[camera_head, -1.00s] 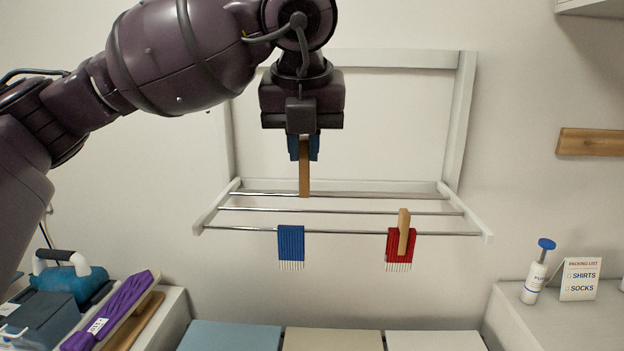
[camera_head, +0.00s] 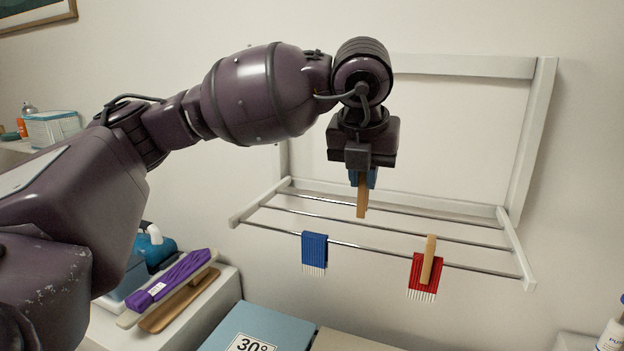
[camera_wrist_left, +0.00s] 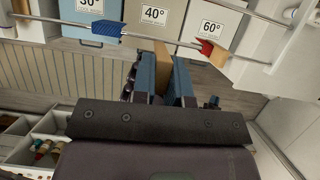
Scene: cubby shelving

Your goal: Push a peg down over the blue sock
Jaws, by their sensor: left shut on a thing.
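The blue sock (camera_head: 314,253) hangs folded over the front rod of the drying rack (camera_head: 388,258), with no peg on it. It also shows in the left wrist view (camera_wrist_left: 107,28). My left gripper (camera_head: 362,180) is shut on a wooden peg (camera_head: 361,200), which points down above the rack's rods, to the right of the sock and apart from it. In the left wrist view the peg (camera_wrist_left: 162,62) sits between the blue fingers. A red sock (camera_head: 424,283) hangs further right on the front rod with a wooden peg (camera_head: 430,258) over it. My right gripper is not in view.
A purple folded item (camera_head: 172,278) and a wooden board (camera_head: 180,300) lie on the counter at lower left. Bins labelled 30° (camera_wrist_left: 89,25), 40° (camera_wrist_left: 155,17) and 60° (camera_wrist_left: 212,25) stand below the rack. A white bottle (camera_head: 611,336) is at the right edge.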

